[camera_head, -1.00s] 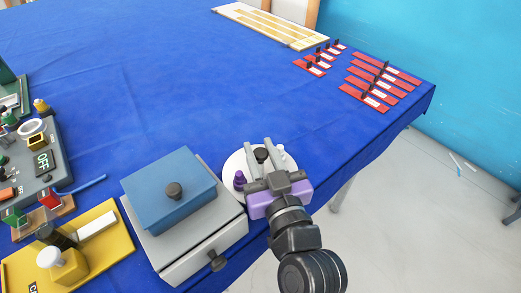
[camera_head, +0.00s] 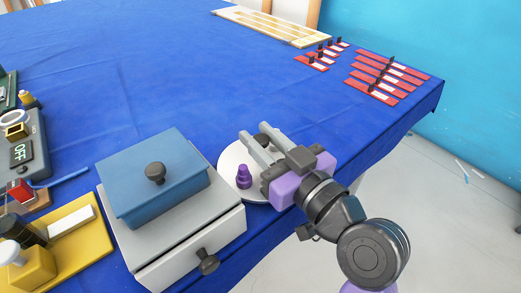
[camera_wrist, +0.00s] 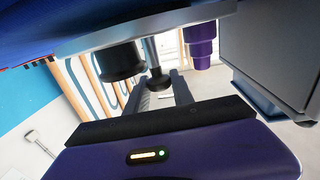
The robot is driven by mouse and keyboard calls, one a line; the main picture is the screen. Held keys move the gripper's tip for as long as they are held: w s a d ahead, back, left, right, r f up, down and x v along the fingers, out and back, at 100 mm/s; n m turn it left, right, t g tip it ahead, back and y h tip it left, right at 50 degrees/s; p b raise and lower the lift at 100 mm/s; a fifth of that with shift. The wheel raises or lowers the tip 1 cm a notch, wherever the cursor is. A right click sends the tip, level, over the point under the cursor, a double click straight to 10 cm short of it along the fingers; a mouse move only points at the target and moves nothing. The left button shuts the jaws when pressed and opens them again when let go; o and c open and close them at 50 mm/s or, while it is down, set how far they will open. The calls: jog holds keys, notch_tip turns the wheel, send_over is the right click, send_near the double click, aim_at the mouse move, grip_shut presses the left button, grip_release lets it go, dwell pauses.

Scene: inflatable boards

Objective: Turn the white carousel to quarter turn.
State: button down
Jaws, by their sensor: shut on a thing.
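The white carousel (camera_head: 231,160) is a round disc at the table's near edge, right of the grey box. A purple peg (camera_head: 243,176) stands on its left part; it also shows in the wrist view (camera_wrist: 199,45). My gripper (camera_head: 262,139) reaches over the disc from the right, its fingers on either side of a dark knob (camera_head: 263,140). In the wrist view a grey post with a black tip (camera_wrist: 158,82) sits between the fingers, and a wider black piece (camera_wrist: 121,62) stands beside it. My gripper hides the disc's right part.
The grey box (camera_head: 185,230) with a blue lidded block (camera_head: 150,195) and a front knob stands close left of the carousel. A yellow tray (camera_head: 85,245) lies farther left. Red strips (camera_head: 380,85) lie at the far right. The middle of the blue table (camera_head: 150,80) is clear.

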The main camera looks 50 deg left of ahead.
jog(key=shift+w+f+n+g+b, duration=0.15)
jog(key=shift+n+g+b, duration=1.05)
jog(key=shift+g+b, duration=0.65)
jog(key=shift+s+f+n+g+b, duration=0.1)
jog(key=shift+n+g+b, duration=1.1)
jog(key=shift+g+b, duration=0.6)
jog(key=shift+r+n+g+h+b, duration=0.1)
jog(key=shift+n+g+h+b, duration=0.55)
jog(key=shift+g, duration=0.5)
jog(key=shift+n+g+h+b, duration=0.45)
jog(key=shift+n+g+b, duration=0.35)
jog(key=shift+g, duration=0.3)
jog(key=shift+n+g+h, duration=0.5)
jog(key=shift+n+g, duration=0.15)
jog(key=shift+g, duration=0.15)
jog(key=c, duration=1.1)
grip_release()
jog(key=shift+c, duration=0.2)
jog(key=shift+r, duration=0.1)
jog(key=shift+v, duration=3.9)
